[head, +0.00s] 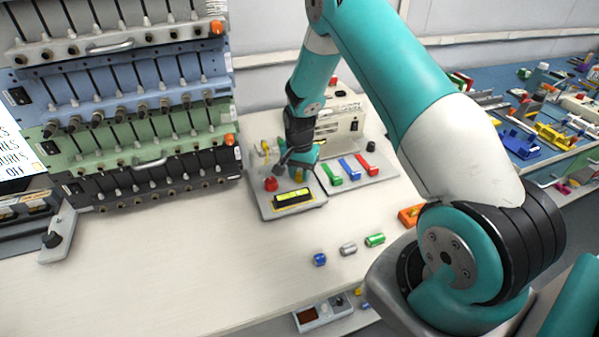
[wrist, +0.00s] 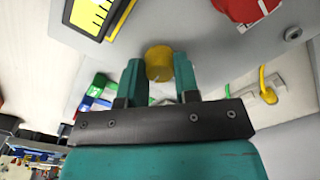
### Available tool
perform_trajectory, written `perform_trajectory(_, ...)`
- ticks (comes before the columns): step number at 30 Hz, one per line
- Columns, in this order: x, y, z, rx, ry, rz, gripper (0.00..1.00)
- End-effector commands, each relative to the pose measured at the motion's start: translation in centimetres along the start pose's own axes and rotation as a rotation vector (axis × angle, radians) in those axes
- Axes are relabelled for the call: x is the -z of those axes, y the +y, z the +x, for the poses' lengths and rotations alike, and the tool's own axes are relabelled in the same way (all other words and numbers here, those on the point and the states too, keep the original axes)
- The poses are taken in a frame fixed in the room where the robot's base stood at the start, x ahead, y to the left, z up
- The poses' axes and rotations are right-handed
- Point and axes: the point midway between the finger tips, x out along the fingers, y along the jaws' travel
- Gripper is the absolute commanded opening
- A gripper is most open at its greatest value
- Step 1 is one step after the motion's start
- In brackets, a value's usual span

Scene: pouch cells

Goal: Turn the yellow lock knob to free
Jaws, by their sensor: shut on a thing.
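The yellow lock knob (wrist: 158,63) is a small round knob on a light grey panel in the wrist view. My gripper (wrist: 158,75) has one teal finger on each side of it and is shut on the knob. A small pale mark shows at the knob's lower edge. In the head view my gripper (head: 301,158) reaches down onto the grey device (head: 262,208) on the table, and the arm and fingers mostly hide the knob there.
A red button (head: 271,184) and a yellow display (head: 293,198) are close to my gripper. Green, blue and red parts lie on the panel to the right. Small coloured cylinders (head: 348,249) lie in front. A rack of cells (head: 130,90) stands at left.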

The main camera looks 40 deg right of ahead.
Motion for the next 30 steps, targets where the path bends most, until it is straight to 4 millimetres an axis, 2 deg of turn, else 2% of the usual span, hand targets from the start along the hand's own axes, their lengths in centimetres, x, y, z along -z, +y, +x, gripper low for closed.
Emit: perform_trajectory(30, 0.0, -0.02, -0.03, 0.001, 0.0, -0.909, 0.06)
